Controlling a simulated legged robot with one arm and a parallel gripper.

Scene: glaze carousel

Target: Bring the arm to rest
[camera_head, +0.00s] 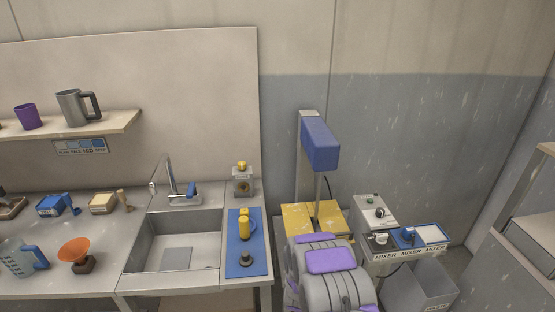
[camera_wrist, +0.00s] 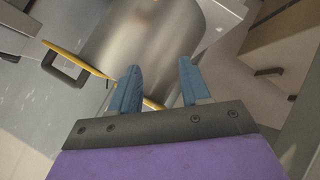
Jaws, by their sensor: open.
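In the wrist view my gripper (camera_wrist: 159,66) has two blue fingers standing apart, with nothing between them. Behind the fingers is a shiny grey metal surface (camera_wrist: 155,35). A yellow edge (camera_wrist: 78,58) and a black handle (camera_wrist: 62,66) show to the left; I cannot tell whether a finger touches the yellow edge. In the head view my arm (camera_head: 330,262), grey with purple panels, is at the bottom centre, in front of a yellow-topped stand. My fingers cannot be made out in that view.
A mixer (camera_head: 320,145) with a blue head rises behind my arm. A control box (camera_head: 374,211) and a grey bin (camera_head: 418,289) stand to the right. To the left, the bench holds a sink (camera_head: 178,240) and a blue mat (camera_head: 236,267) with a yellow bottle (camera_head: 244,226).

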